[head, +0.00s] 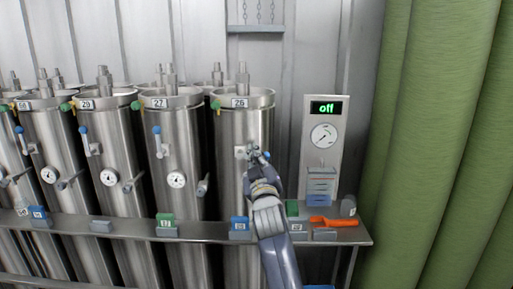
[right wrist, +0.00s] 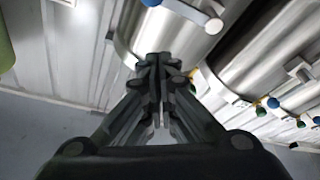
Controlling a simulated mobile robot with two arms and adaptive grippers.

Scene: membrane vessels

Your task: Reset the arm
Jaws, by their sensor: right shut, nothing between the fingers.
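My right arm (head: 272,235) reaches up from the bottom of the head view. My right gripper (head: 255,158) is in front of the steel vessel labelled 26 (head: 240,120), close to its fittings; whether it touches them I cannot tell. In the right wrist view the gripper's fingers (right wrist: 158,75) are closed together with nothing between them. A steel vessel (right wrist: 150,35) with a light-coloured handle (right wrist: 190,8) shows above the fingertips there. My left gripper is not in the head view.
A shelf (head: 190,233) runs in front of the vessels, holding blue and green blocks and an orange tool (head: 333,221). A panel (head: 322,150) with a gauge and a display reading "off" stands to the right. Green columns (head: 440,150) fill the right side. More vessels (head: 110,150) stand left.

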